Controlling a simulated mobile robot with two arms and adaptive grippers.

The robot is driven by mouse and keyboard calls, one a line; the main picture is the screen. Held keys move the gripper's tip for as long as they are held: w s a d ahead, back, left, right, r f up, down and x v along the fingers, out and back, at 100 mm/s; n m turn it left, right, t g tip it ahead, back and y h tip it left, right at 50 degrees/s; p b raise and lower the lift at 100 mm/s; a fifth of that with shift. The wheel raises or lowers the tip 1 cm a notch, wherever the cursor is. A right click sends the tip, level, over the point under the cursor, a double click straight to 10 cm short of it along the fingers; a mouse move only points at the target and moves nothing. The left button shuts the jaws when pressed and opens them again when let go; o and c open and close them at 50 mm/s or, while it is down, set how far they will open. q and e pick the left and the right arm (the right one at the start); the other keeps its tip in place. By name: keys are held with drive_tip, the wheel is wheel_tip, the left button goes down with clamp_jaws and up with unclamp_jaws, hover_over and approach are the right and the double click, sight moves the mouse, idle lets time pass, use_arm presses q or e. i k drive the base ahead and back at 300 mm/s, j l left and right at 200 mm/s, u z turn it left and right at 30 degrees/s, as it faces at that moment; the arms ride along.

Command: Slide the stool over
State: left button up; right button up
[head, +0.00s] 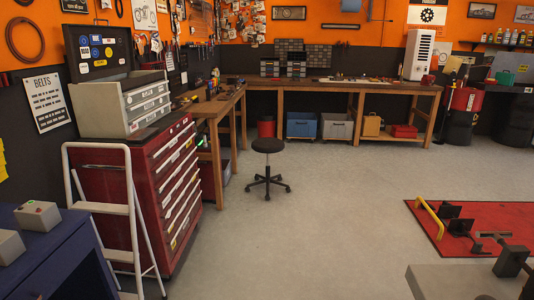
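A stool (267,146) with a round black seat, a thin post and a dark splayed base stands upright on the grey floor, a little left of the middle in the head view. It is in front of the corner where the wooden workbenches meet, apart from them. Neither of my grippers shows in the head view, and nothing is seen touching the stool.
A red tool cabinet (178,193) and a white stepladder (112,212) stand at the left. Wooden workbenches (330,88) line the back. A red mat (470,228) with lift parts lies at the right. The middle floor (320,220) is clear.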

sight(268, 146)
drive_tip(key=i+z, duration=0.2)
drive_tip(key=i, duration=4.45)
drive_tip(key=i+l+u, duration=0.2)
drive_tip(key=i, duration=0.3)
drive_tip(key=i+u, duration=0.2)
drive_tip(key=i, duration=0.35)
drive_tip(key=i+l+u, duration=0.2)
drive_tip(key=i, duration=0.25)
drive_tip(key=l, duration=0.1)
